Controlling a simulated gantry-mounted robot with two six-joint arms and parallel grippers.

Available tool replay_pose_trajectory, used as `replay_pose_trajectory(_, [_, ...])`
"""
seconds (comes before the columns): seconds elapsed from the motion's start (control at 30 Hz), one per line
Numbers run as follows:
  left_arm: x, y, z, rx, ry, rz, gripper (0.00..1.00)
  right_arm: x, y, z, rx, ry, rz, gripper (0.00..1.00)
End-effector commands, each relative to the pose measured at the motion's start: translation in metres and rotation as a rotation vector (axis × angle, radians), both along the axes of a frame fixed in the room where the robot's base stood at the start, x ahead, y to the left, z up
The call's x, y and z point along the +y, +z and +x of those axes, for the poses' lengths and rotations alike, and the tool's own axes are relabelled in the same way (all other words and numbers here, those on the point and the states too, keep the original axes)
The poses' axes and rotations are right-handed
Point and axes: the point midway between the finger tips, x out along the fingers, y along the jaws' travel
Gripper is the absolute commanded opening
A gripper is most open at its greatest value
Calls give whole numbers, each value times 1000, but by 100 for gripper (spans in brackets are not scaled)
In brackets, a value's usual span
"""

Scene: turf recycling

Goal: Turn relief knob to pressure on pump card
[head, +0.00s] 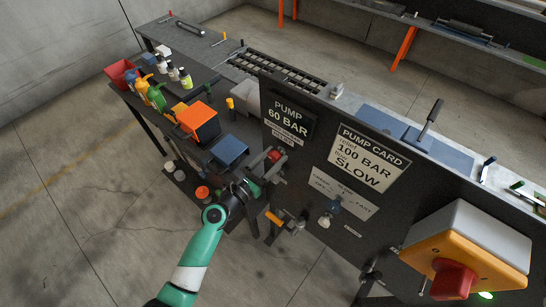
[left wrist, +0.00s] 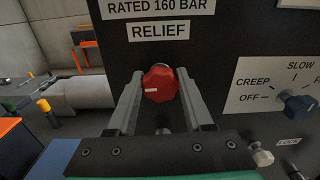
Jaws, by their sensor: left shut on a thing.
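The red relief knob (left wrist: 160,84) sits on the dark panel under a RELIEF label (left wrist: 161,31) in the left wrist view. It also shows in the head view (head: 274,156). My left gripper (left wrist: 160,76) has one finger on each side of the knob and is shut on it. In the head view my left gripper (head: 262,174) reaches the panel from the left. The pump display (head: 289,113) reads 60 BAR. The pump card (head: 366,159) shows 100 BAR and SLOW. My right gripper is not in view.
A blue selector knob (left wrist: 298,105) stands right of the relief knob, pointing toward its plate marked OFF, CREEP and SLOW. A white knob (left wrist: 262,157) is below.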

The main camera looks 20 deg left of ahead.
Motion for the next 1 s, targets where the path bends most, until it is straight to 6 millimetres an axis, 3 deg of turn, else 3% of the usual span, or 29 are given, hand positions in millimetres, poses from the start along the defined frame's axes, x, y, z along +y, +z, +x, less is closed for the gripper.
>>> replay_pose_trajectory(0.03, [0,0,0,0,0,0,15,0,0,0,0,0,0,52])
replay_pose_trajectory(0.13, [0,0,0,0,0,0,0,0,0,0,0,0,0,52])
replay_pose_trajectory(0.57, [0,-1,0,-21,-1,76,0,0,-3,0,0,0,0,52])
replay_pose_trajectory(1.0, [-2,-2,-1,-116,-1,414,0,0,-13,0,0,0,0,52])
